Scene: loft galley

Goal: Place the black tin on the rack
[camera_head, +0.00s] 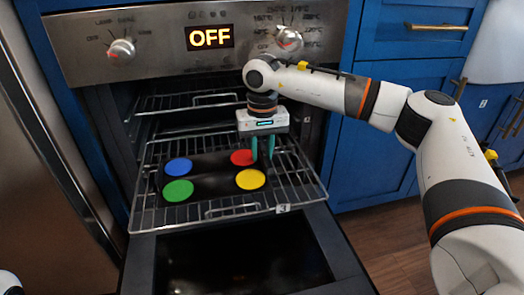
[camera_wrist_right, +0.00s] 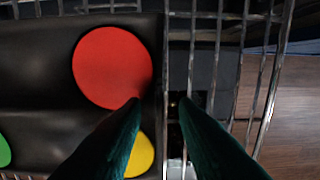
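The black tin (camera_head: 214,184) lies flat on the pulled-out oven rack (camera_head: 305,182). It holds a blue, a red, a green and a yellow disc. The tin also shows in the right wrist view (camera_wrist_right: 40,55), with its right edge near the middle. My right gripper (camera_head: 263,160) points down at the tin's right edge, by the red and yellow discs. Its fingers are apart. In the right wrist view the gripper (camera_wrist_right: 157,102) has one finger over the tin and one outside its edge. Whether the fingers touch the tin is unclear. My left gripper is out of view.
The oven door (camera_head: 240,255) hangs open below the rack. Another rack (camera_head: 190,101) sits inside the oven. The control panel (camera_head: 150,45) reads OFF. Blue cabinets (camera_head: 375,150) stand to the right and a steel appliance (camera_head: 40,170) to the left.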

